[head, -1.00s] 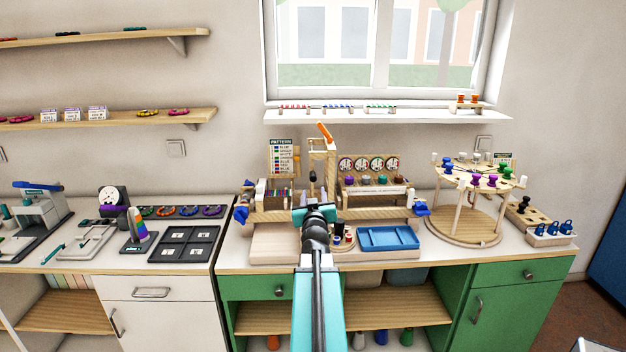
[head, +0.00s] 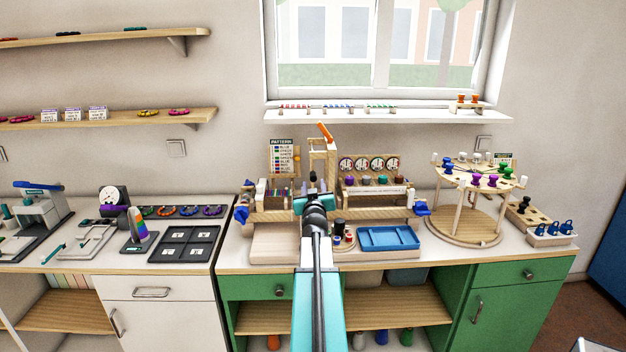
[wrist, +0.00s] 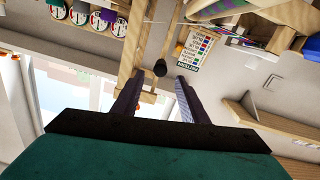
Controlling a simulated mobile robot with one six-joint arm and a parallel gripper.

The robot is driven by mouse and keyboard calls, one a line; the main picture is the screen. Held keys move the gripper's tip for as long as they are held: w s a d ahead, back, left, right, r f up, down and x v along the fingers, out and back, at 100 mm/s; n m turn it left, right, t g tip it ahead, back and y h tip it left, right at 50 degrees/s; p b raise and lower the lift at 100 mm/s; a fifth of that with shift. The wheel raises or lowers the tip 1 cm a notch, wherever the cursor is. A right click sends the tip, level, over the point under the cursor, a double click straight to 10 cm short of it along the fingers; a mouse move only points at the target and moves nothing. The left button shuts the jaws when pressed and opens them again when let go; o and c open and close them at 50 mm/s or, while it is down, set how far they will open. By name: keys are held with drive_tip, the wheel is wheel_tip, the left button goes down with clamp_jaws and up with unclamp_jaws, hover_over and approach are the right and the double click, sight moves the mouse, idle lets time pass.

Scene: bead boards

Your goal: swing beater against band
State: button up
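A wooden bead loom stands on the green cabinet's worktop, with a tall frame (head: 331,165) topped by an orange lever (head: 325,132). A black knob (head: 312,176), perhaps the beater's handle, stands just beyond my gripper (head: 313,196). In the wrist view my gripper (wrist: 160,80) is open, its two dark fingers apart. The black knob (wrist: 160,68) shows between the fingertips, with a gap on each side. I cannot tell its depth. The band is not clearly visible; my gripper and arm cover the loom's middle.
A pattern card (head: 281,156) stands behind the loom at left. A rack of round dials (head: 376,164) is at right. A blue tray (head: 389,238) lies in front, and a round peg stand (head: 462,225) stands further right. A dark sorting tray (head: 185,246) is on the left worktop.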

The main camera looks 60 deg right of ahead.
sight(314, 179)
drive_tip(key=shift+x, duration=3.7)
clamp_jaws()
